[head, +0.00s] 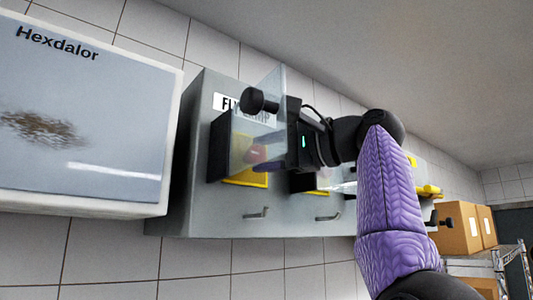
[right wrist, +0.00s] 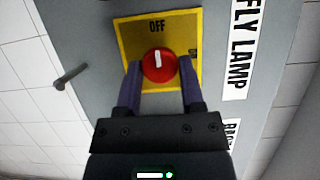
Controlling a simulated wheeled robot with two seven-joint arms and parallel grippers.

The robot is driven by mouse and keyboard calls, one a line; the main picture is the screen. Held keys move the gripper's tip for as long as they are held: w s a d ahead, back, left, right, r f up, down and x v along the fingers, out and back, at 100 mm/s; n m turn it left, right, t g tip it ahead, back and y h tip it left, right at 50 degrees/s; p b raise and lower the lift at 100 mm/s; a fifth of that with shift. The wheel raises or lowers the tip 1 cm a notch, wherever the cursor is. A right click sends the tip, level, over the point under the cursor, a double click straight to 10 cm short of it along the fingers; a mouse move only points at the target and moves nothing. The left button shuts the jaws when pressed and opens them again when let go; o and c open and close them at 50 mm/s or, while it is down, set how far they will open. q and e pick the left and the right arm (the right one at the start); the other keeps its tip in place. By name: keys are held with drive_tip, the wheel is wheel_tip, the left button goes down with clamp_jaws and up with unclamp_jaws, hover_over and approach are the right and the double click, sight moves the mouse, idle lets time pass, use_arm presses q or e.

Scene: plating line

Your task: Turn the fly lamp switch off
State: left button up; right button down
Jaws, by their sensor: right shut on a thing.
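The fly lamp switch is a red round knob (right wrist: 158,65) on a yellow plate (right wrist: 125,40), under the "FLY LAMP" label (head: 228,103) on a grey cabinet. The plate is marked "OFF" at the top of the right wrist view, and the knob's white mark lies along the line toward that word. My right gripper (right wrist: 158,85) has one finger on each side of the knob and is shut on it. In the head view, the knob (head: 256,154) shows dimly behind clear panes, and the gripper partly covers the switch. My left gripper is not in view.
A clear pane (head: 272,82) stands out from the cabinet beside my right wrist. Grey handles (head: 256,213) jut from the cabinet below. Another switch plate (head: 323,180) is partly hidden by my arm. A "Hexdalor" box (head: 90,120) is at left, cardboard boxes (head: 457,228) at right.

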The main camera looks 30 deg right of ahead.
idle(0.5)
drive_tip(key=shift+c, duration=1.1)
unclamp_jaws()
drive_tip(key=b+v, duration=0.2)
drive_tip(key=v, duration=0.8)
